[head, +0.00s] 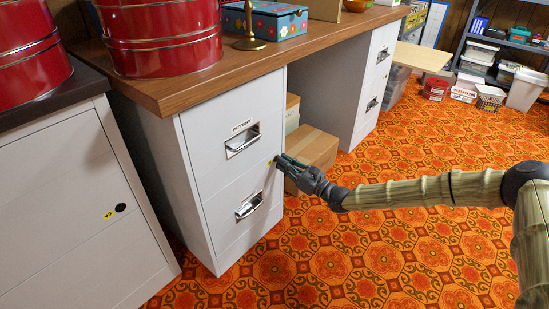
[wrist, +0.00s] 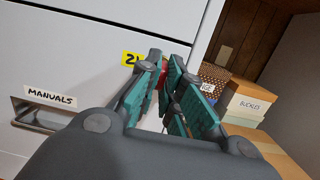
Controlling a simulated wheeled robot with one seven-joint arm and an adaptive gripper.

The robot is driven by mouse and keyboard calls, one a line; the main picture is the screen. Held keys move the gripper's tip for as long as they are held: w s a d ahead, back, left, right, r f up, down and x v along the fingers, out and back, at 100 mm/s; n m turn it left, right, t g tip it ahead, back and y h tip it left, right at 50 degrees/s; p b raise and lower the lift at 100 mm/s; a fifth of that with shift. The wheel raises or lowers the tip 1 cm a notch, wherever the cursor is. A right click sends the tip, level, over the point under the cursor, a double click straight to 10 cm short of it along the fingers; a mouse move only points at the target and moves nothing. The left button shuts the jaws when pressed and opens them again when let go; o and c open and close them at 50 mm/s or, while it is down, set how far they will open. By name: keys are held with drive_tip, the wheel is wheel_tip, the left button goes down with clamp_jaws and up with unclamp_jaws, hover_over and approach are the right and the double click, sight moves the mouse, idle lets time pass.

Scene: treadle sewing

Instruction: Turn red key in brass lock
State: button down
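The red key (wrist: 163,68) shows as a small patch of red between my fingertips in the wrist view, close to the front of the white file cabinet (head: 225,175). My gripper (wrist: 164,76), with teal pads, is closed in around it, and the pads hide most of it. In the head view my gripper (head: 281,161) reaches the cabinet's right front edge, between its two drawers, and the key cannot be made out. The brass lock is hidden behind the fingers. A yellow number tag (wrist: 131,58) is just left of the fingertips.
Drawer handles (head: 242,141) stick out left of my gripper. Cardboard boxes (head: 312,150) stand under the wooden desk top (head: 190,88), right of the cabinet. Another cabinet (head: 65,195) at left has a black round lock (head: 120,207). Patterned carpet (head: 400,250) lies open at right.

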drive_tip(key=shift+s+m+t+p, duration=0.1)
drive_tip(key=shift+m+t+p, duration=0.2)
drive_tip(key=shift+m+p, duration=1.15)
drive_tip(key=shift+m+b, duration=0.35)
drive_tip(key=c, duration=1.5)
unclamp_jaws()
drive_tip(key=shift+c, duration=0.5)
drive_tip(key=shift+s, duration=0.1)
drive_tip(key=r+p+v, duration=0.1)
drive_tip(key=p+v, duration=0.2)
drive_tip(key=v, duration=0.3)
drive_tip(key=shift+s+d+p, duration=0.25)
drive_tip(key=shift+d+p, duration=0.1)
drive_tip(key=shift+d, duration=0.05)
